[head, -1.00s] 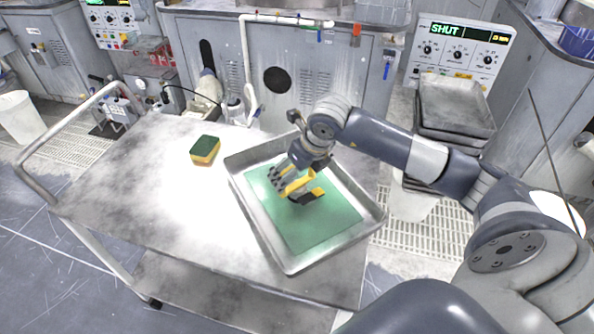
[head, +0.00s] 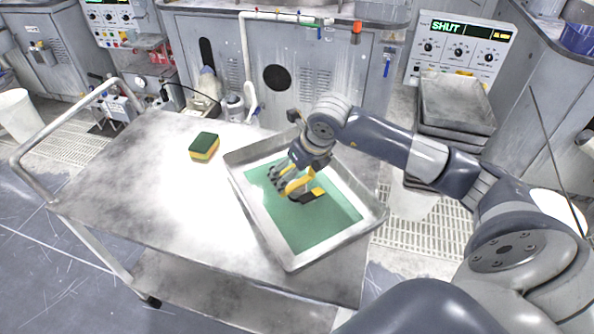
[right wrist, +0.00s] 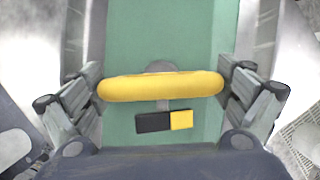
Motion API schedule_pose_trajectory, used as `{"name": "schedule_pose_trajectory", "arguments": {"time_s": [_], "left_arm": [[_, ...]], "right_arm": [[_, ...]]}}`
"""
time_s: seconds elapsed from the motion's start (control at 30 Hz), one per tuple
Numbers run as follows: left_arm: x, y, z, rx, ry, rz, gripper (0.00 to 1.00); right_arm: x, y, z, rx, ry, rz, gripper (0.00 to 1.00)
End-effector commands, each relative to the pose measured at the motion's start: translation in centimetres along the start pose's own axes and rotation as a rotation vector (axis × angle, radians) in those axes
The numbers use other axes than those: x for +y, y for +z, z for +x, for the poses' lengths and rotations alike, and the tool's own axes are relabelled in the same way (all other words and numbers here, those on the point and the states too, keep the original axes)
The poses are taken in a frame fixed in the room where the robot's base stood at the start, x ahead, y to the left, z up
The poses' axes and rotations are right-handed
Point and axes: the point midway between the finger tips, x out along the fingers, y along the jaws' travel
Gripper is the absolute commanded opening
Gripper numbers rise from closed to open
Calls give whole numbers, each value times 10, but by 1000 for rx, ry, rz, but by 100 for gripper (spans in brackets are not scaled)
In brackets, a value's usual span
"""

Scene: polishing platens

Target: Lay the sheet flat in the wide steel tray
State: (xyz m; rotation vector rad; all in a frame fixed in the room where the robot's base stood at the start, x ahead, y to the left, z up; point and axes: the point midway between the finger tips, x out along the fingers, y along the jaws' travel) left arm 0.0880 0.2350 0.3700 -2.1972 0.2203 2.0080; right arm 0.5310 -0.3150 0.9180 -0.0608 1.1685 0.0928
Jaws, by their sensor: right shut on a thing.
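The wide steel tray (head: 377,217) sits on the cart top, turned at an angle. The green sheet (head: 335,215) is inside its walls and looks flat and level. It covers most of the tray floor; I cannot tell if all of it touches the floor. My right gripper (head: 290,181) is over the sheet's middle, shut on a yellow handle (right wrist: 160,86). A black and yellow block (right wrist: 165,121) shows beside the handle, over the sheet. What joins the handle to the sheet is mostly hidden. The sheet also shows in the right wrist view (right wrist: 150,35). My left gripper is out of view.
The steel cart top (head: 140,190) is mostly clear left of the tray. A green and yellow sponge (head: 204,147) lies there. A push rail (head: 30,175) rises at the cart's left end. Stacked steel trays (head: 455,105) stand at the right, behind my arm.

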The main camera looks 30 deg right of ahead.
Motion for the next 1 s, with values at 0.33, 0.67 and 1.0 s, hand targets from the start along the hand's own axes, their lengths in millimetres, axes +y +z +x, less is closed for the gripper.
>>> {"name": "schedule_pose_trajectory", "arguments": {"time_s": [0.33, 0.67, 1.0], "left_arm": [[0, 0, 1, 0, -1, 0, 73], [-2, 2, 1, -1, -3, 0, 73], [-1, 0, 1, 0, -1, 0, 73]], "right_arm": [[0, 1, 0, -5, 0, 0, 100], [0, -1, -11, 2, 0, 0, 100], [-1, 1, -83, -6, -3, -1, 100]]}}
